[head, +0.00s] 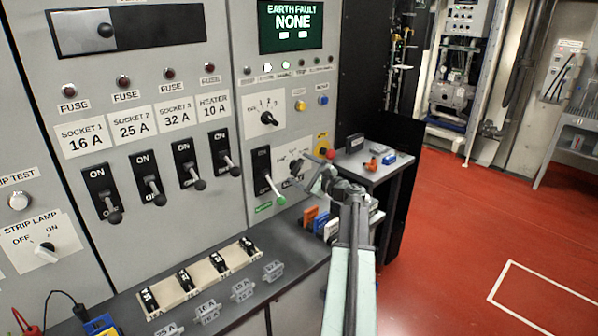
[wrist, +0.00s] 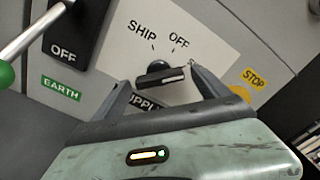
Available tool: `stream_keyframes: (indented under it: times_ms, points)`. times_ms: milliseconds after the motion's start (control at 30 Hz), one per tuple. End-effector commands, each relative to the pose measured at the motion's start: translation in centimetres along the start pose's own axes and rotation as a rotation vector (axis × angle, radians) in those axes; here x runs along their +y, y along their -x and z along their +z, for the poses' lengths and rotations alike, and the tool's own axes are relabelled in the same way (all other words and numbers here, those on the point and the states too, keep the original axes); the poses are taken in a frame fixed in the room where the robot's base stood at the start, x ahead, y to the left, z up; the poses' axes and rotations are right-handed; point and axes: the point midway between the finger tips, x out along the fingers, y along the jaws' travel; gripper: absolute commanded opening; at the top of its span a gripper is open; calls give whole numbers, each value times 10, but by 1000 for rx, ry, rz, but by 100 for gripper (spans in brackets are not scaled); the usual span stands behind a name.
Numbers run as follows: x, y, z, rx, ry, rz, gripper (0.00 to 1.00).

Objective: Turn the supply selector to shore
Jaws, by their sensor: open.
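The supply selector is a small black knob (wrist: 160,76) on a white plate, seen in the wrist view with SHIP and OFF printed above it. Its white mark lies to the right of its middle, below the OFF label. The SUPPLY label (wrist: 146,103) is partly covered by my gripper, and no SHORE label shows. My gripper (wrist: 164,84) is open, one finger on each side of the knob; I cannot tell whether either touches it. In the head view my gripper (head: 314,172) is at the panel, covering part of the selector plate (head: 283,166).
Left of the selector is the earth switch with a green-tipped lever (head: 280,199). A red stop button on a yellow plate (head: 321,139) is close at the right. A rotary knob (head: 269,118) sits above. A ledge (head: 300,247) with breakers lies below. Red floor is open at right.

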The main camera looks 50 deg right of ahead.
Motion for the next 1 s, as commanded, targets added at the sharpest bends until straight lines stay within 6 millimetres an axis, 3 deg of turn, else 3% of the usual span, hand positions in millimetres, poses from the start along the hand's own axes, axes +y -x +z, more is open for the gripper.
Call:
stream_keyframes:
  times_ms: [433,1000]
  points:
    - [1,72,0,1,-1,-2,85]
    - [0,75,0,1,0,-2,85]
